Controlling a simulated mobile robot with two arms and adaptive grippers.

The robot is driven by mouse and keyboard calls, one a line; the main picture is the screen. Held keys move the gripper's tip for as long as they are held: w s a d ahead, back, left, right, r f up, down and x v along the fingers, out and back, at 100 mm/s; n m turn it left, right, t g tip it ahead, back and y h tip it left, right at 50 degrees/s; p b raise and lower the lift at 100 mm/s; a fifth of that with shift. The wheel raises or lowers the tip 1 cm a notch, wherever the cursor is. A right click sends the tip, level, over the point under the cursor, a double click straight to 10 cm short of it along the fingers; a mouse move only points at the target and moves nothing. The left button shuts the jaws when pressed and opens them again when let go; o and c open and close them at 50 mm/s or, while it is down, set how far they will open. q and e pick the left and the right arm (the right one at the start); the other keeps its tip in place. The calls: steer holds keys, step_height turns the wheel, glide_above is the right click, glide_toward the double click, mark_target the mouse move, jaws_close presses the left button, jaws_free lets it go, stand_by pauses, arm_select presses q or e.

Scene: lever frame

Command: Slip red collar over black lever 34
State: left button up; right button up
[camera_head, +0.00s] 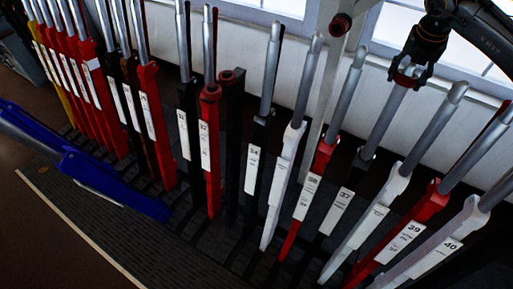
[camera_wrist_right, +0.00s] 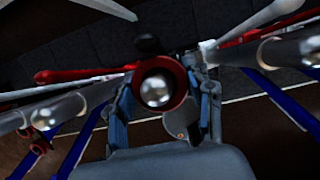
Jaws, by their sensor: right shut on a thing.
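My right gripper (camera_head: 408,70) is shut on a red collar (camera_head: 404,81) at the top of the silver handle of black lever 37 (camera_head: 384,120). In the right wrist view the collar (camera_wrist_right: 183,82) sits between my fingers (camera_wrist_right: 162,100), with the lever's round tip (camera_wrist_right: 156,90) showing inside its ring. Black lever 34 (camera_head: 269,72), with its white label (camera_head: 253,165), stands well to the left of the gripper, and its silver handle carries no collar. My left gripper is not in view.
Levers stand in a close row on both sides, including red lever 39 (camera_head: 412,225). Another red collar sits around a red lever (camera_head: 210,91) left of lever 34. A red round piece (camera_head: 340,24) is on the pale post. A blue bar (camera_head: 85,165) crosses the left side.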

steer(key=shift+r, duration=0.1)
steer(key=shift+w+d+r+p, duration=0.15)
steer(key=shift+w+r+p, duration=0.1)
steer(key=shift+r+p, duration=0.95)
steer(key=shift+w+d+r+p, duration=0.2)
steer(key=shift+r+p, duration=0.55)
steer(key=shift+r, duration=0.8)
steer(key=shift+w+d+r+p, duration=0.1)
steer(key=shift+w+r+p, duration=0.15)
steer(key=shift+r+p, duration=0.95)
steer(key=shift+r, duration=0.15)
steer(key=shift+a, duration=0.1)
